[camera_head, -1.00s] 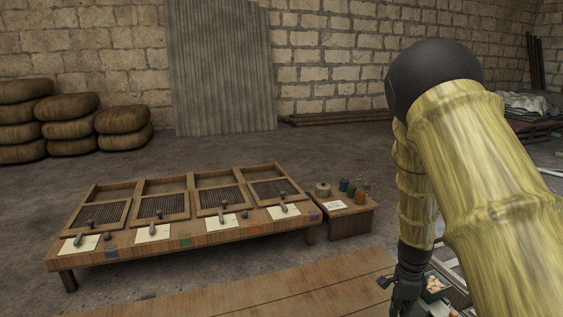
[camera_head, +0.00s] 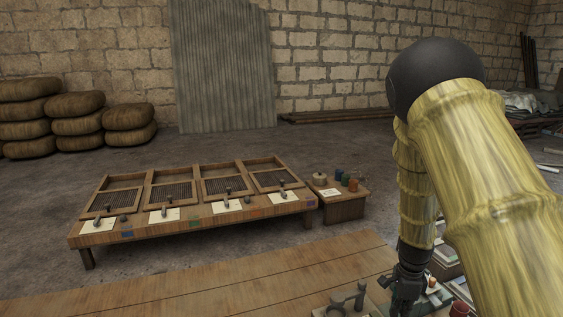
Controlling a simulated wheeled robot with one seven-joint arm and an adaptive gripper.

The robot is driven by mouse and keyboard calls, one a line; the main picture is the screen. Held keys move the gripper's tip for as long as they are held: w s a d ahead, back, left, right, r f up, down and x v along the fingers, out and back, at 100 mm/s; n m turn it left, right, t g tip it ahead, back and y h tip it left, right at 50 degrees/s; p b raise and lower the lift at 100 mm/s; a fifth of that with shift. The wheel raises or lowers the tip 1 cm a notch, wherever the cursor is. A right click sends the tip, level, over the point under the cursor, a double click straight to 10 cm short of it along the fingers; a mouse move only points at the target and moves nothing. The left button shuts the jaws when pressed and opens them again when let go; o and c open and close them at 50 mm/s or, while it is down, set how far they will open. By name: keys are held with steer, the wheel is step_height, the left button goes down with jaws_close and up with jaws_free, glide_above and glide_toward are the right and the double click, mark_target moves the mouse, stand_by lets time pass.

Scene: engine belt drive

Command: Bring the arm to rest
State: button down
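My arm, with bamboo-like yellow links and a dark ball joint, fills the right side of the head view. It is bent at the ball joint, and its forearm hangs down. My gripper (camera_head: 407,288) is dark and points downward at the bottom right, above the near wooden table (camera_head: 240,285). The fingers are small and dark against the things behind them, so I cannot tell whether they are open or shut. I see nothing clearly held in them.
A low wooden bench (camera_head: 200,221) with several framed mesh trays and white cards stands ahead. A small box table (camera_head: 343,207) with colored spools is beside it. A metal part on a board (camera_head: 346,301) lies left of my gripper.

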steer(key=s+a+f+n+g+h+b, duration=0.1)
steer(key=s+f+n+b, duration=0.3)
steer(key=s+f, duration=0.7)
steer(key=s+a+f+n+h+b, duration=0.1)
steer(key=s+f+n+b, duration=0.1)
steer(key=s+f+n, duration=0.65)
steer(key=s+a+f+n+y+b, duration=0.1)
steer(key=s+a+f+n+b, duration=0.1)
steer(key=s+f, duration=0.5)
steer(key=s+a+f+n+t+y+b, duration=0.1)
steer(key=s+a+f+n, duration=0.4)
steer(key=s, duration=0.7)
step_height(320, 180, down, 2)
steer(key=shift+a+f+b, duration=0.1)
steer(key=shift+a+b, duration=0.35)
steer(key=shift+a, duration=0.6)
